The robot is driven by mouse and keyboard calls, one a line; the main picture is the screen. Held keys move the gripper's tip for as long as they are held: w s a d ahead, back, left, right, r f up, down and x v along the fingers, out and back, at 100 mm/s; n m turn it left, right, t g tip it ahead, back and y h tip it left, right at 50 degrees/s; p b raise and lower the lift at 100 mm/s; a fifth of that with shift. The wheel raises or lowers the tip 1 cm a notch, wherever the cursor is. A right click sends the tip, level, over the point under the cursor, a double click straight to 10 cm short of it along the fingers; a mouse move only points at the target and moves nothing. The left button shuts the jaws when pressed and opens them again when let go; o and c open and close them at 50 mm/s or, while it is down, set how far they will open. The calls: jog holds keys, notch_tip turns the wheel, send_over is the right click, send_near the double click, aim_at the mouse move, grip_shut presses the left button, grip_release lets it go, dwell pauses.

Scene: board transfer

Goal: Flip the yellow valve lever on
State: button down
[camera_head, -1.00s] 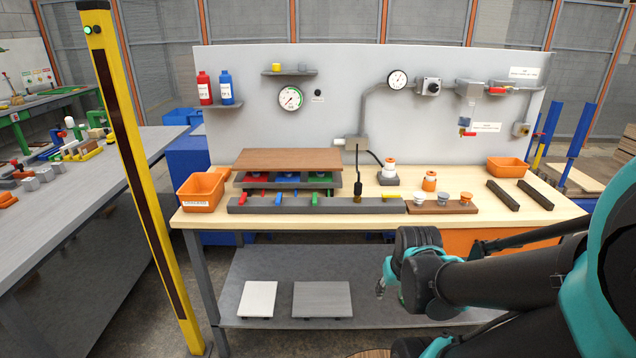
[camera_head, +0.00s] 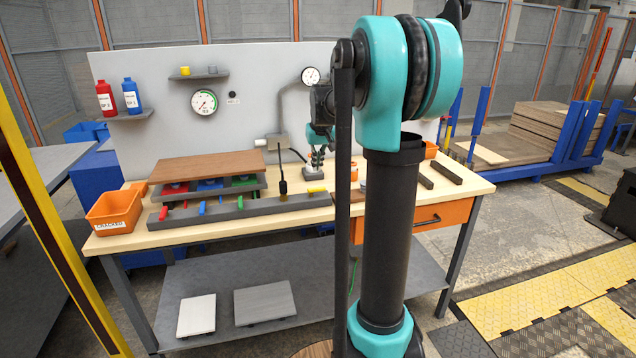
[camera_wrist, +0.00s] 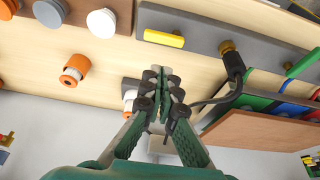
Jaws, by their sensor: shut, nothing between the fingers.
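The yellow valve lever (camera_head: 317,190) sits at the right end of the dark grey bar along the bench's front edge. It lies along the bar, and it also shows in the wrist view (camera_wrist: 163,39), just beyond my fingertips. My gripper (camera_wrist: 158,66) is shut and empty, pointing down over the bench. In the head view my gripper (camera_head: 317,160) is behind the bar and above the lever in the picture. The fingers look apart from the lever. My arm hides the bench right of it.
Red (camera_head: 163,213), blue (camera_head: 202,208) and green (camera_head: 240,202) levers share the bar. An orange bin (camera_head: 112,211) is at the left.

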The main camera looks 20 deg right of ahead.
aim_at(316, 189)
jog(key=w, duration=0.1)
jog(key=w+r, duration=0.1)
jog(key=w+d, duration=0.1)
jog(key=shift+r, duration=0.3)
jog(key=x, duration=0.9)
jog(key=shift+f, duration=0.3)
jog(key=shift+s+f, duration=0.1)
jog(key=shift+f, duration=0.2)
jog(key=shift+s+r, duration=0.1)
jog(key=shift+s, duration=1.7)
